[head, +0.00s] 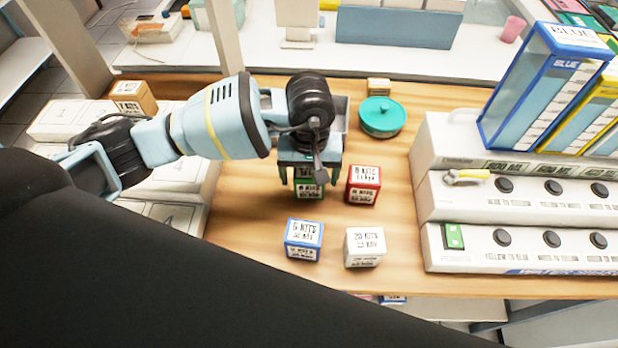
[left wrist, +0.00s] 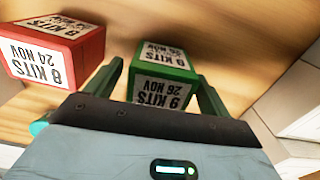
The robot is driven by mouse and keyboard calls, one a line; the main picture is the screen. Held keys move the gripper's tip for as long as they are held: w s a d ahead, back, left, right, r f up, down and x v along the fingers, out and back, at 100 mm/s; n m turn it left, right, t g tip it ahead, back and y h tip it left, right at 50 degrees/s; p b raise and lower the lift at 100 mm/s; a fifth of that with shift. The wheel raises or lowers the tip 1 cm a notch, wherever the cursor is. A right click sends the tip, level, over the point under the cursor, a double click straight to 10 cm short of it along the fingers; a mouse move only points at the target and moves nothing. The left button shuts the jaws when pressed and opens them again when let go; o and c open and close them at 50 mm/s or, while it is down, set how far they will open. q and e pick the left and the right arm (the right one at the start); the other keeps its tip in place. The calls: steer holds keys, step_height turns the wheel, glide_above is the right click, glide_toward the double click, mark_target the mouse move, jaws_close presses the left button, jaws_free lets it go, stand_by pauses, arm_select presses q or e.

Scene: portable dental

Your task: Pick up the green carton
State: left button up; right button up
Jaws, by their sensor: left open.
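The green carton (head: 309,190) has a white label on its top and front and stands on the wooden table, partly hidden under my left gripper (head: 308,180). In the left wrist view the green carton (left wrist: 178,58) shows between the two spread fingers of the left gripper (left wrist: 160,78). The fingers are open, one on each side of it; I cannot tell whether either touches it. My right gripper is not in view.
A red carton (head: 363,184) stands close to the right of the green one. A blue carton (head: 304,240) and a white carton (head: 365,247) stand nearer. A teal lidded pot (head: 382,116) is behind, and white devices (head: 520,205) fill the right side.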

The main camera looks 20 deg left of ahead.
arm_select(q)
steer(key=shift+f, duration=1.2)
steer(key=c, duration=1.1)
steer(key=shift+r, duration=0.1)
step_height(320, 180, up, 10)
steer(key=shift+f, duration=0.1)
